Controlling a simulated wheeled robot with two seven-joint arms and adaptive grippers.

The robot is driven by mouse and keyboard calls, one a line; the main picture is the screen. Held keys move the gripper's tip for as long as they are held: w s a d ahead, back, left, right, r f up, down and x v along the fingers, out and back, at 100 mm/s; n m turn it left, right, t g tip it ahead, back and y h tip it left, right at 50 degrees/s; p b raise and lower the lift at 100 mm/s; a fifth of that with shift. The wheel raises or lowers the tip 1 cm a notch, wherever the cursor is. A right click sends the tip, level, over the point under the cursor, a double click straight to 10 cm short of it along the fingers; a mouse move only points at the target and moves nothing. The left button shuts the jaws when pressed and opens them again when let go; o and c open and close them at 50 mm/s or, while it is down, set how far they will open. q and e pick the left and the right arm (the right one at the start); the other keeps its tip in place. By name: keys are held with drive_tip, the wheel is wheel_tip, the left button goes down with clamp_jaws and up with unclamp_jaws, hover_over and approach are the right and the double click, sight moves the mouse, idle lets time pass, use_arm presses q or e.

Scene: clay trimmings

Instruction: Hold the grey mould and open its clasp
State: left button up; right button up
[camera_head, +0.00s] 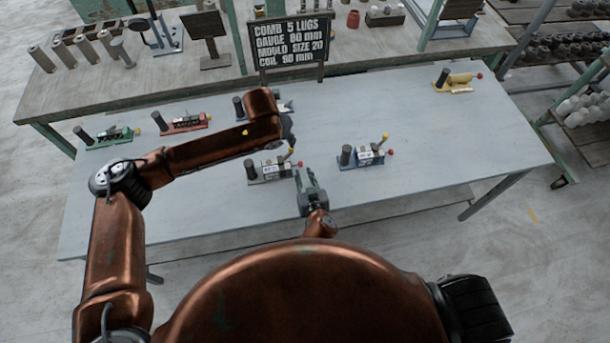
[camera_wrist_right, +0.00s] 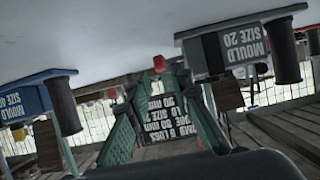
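The grey mould (camera_head: 270,172) stands near the table's middle, with a dark upright cylinder at its left, a yellow-tipped lever and a red knob (camera_head: 299,163) at its right. In the right wrist view, which is upside down, the grey mould (camera_wrist_right: 213,52) is at upper right, labelled "MOULD SIZE 20". My right gripper (camera_head: 306,174) is beside the mould's right end, fingers apart and empty; a red knob (camera_wrist_right: 159,63) shows between the fingertips (camera_wrist_right: 155,95). My left gripper (camera_head: 289,136) points down just above the yellow tip; its fingers are too small to tell.
A blue mould (camera_head: 362,157) stands right of my right gripper. Green (camera_head: 112,136), red (camera_head: 184,123) and yellow (camera_head: 456,83) moulds stand farther off; another is partly behind my left arm. A sign (camera_head: 289,42) reads "MOULD SIZE 20".

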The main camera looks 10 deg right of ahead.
sight(301, 166)
drive_tip(key=x, duration=0.7)
drive_tip(key=shift+w, duration=0.15)
drive_tip(key=shift+c, duration=0.3)
clamp_jaws()
